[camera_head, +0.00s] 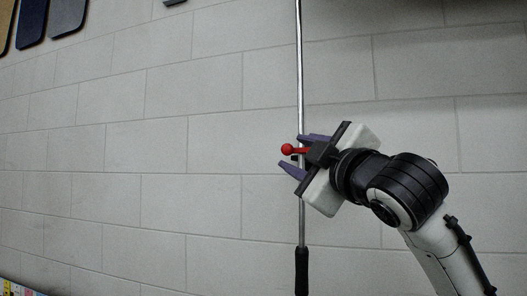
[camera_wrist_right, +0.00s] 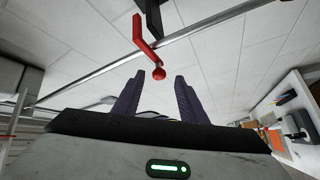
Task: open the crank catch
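The crank catch shows in the head view as a red lever with a ball knob (camera_head: 288,149) beside a thin upright metal rod (camera_head: 300,80). In the right wrist view the bent red lever (camera_wrist_right: 141,36) hangs from a black bracket (camera_wrist_right: 148,12), its ball at the lower end. My right gripper (camera_head: 291,152) comes in from the right with its purple fingers open. In the wrist view the ball appears between the two fingertips, with gaps on both sides; contact is not visible. The gripper partly hides the bracket in the head view. My left gripper is not in view.
The rod ends low in a black grip (camera_head: 302,270). A pale block wall (camera_head: 190,150) fills the background. Dark panels (camera_head: 32,20) show at the top left. The space left of the rod looks clear.

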